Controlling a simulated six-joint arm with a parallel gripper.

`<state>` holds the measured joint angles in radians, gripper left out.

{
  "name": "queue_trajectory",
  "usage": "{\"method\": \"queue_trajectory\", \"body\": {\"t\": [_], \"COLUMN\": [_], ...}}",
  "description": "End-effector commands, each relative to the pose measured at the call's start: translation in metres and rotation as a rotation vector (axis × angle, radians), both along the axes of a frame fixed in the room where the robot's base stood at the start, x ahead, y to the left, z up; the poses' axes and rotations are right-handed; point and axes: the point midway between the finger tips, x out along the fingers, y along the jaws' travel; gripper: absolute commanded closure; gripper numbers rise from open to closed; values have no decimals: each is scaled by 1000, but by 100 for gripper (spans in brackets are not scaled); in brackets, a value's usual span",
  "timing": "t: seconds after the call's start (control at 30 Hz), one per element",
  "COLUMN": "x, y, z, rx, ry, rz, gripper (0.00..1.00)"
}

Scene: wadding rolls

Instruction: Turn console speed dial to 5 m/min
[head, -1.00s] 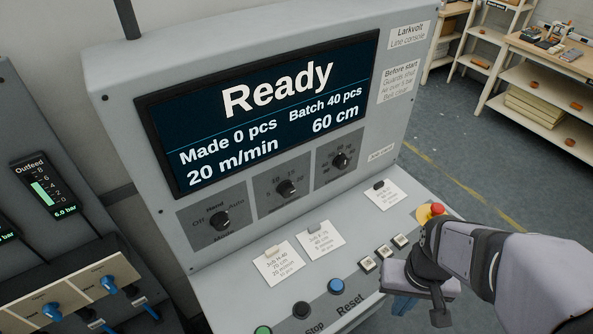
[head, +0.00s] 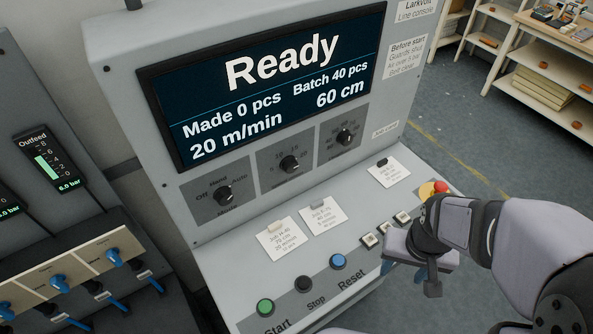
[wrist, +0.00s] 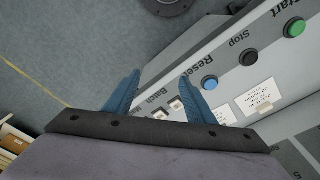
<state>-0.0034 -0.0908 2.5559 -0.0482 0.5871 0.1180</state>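The speed dial (head: 289,164) is the middle of three black knobs on the grey console's upright face. The screen (head: 270,85) above it reads "Ready", "Made 0 pcs", "Batch 40 pcs", "20 m/min" and "60 cm". The mode dial (head: 223,195) is to its left and another dial (head: 345,138) to its right. My gripper (wrist: 158,88) has its two blue fingers apart with nothing between them, over the right end of the button ledge. In the head view the wrist mostly hides the fingers. It is below and right of the speed dial, not touching it.
The sloped ledge holds green Start (head: 265,307), black Stop (head: 304,284) and blue Reset (head: 338,261) buttons, small white batch buttons (head: 386,228), job cards (head: 282,239) and a red emergency button (head: 441,187). A blue-handled valve panel (head: 75,270) stands left. Shelves (head: 540,80) stand back right.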

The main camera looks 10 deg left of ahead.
Motion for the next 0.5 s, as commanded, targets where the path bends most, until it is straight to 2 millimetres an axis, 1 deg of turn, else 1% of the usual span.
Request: {"method": "queue_trajectory", "body": {"t": [0.03,0.07,0.17,0.2,0.27,0.3,0.37,0.4,0.47,0.5], "x": [12,20,54,69,90,104,124,136,151,161], "y": [-1,-2,-2,0,5,10,20,28,42,52], "z": [-7,-11,-21,-25,-31,-33,-36,-38,-38,-39], "rx": [-5,-5,11,27,68,103,169,222,311,378], "ry": [-36,-66,-184,-237,-316,-365,-436,-476,-529,-558], "rz": [-31,-55,-144,-182,-239,-275,-326,-359,-406,-437], "gripper": [50,50,50,50,50,50,50,50,50,50]}}
